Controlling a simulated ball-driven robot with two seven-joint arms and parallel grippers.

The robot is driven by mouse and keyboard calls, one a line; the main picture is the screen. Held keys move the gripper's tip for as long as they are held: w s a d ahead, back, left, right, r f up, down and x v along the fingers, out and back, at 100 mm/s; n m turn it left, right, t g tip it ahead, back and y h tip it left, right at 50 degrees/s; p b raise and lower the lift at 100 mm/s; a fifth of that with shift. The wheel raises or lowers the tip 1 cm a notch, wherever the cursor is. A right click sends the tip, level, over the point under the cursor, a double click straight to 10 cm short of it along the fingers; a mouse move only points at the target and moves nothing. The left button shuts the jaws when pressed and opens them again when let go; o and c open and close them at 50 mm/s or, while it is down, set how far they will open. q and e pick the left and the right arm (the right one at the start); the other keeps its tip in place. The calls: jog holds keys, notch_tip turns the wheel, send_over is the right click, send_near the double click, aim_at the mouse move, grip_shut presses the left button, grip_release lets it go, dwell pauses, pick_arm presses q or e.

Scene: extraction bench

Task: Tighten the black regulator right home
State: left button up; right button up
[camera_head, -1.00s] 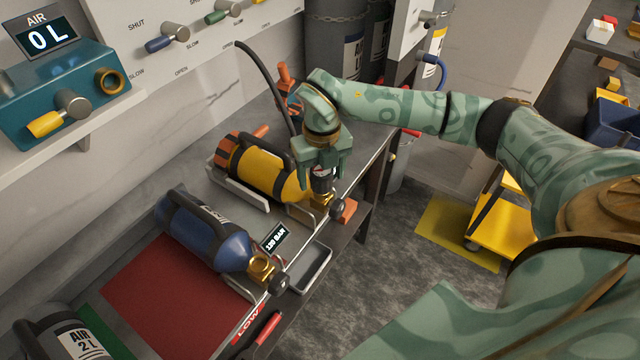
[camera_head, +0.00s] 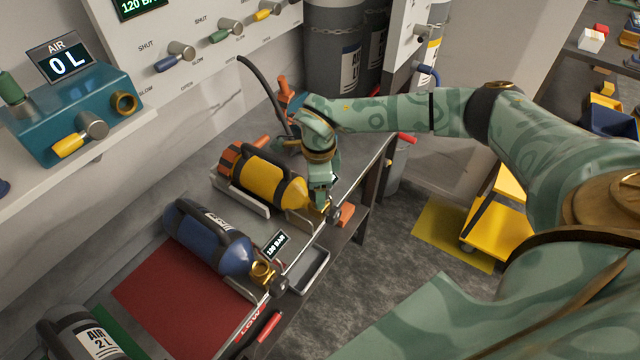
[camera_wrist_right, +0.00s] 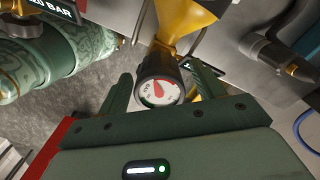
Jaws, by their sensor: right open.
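The black regulator (camera_wrist_right: 158,75), with a round white-faced gauge (camera_wrist_right: 159,92) and a red needle, sits on the brass neck of the yellow cylinder (camera_head: 272,178). The yellow cylinder lies in a cradle on the bench. In the right wrist view the regulator is between the two fingers of my right gripper (camera_wrist_right: 164,78), with a gap visible at each side. The fingers are open and do not appear to press on it. In the head view my right gripper (camera_head: 320,188) is at the cylinder's valve end and hides most of the regulator. My left gripper does not show.
An orange block (camera_head: 346,214) is at the bench edge by the yellow cylinder's valve. A black hose (camera_head: 262,92) arches behind.

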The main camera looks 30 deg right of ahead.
jog(key=shift+n, duration=0.3)
jog(key=c, duration=1.1)
jog(key=shift+r+m+p, duration=0.1)
jog(key=shift+m+p, duration=0.35)
jog(key=shift+m, duration=0.35)
jog(key=m+p, duration=0.5)
jog(key=m, duration=0.6)
jog(key=shift+r+m, duration=0.1)
jog(key=shift+m, duration=0.3)
jog(key=m+p, duration=0.5)
jog(key=m, duration=0.7)
jog(key=shift+p, duration=0.3)
jog(key=o, duration=0.8)
jog(key=shift+f+m, duration=0.25)
jog(key=shift+m, duration=0.15)
jog(key=o, duration=0.3)
jog(key=shift+f, duration=0.1)
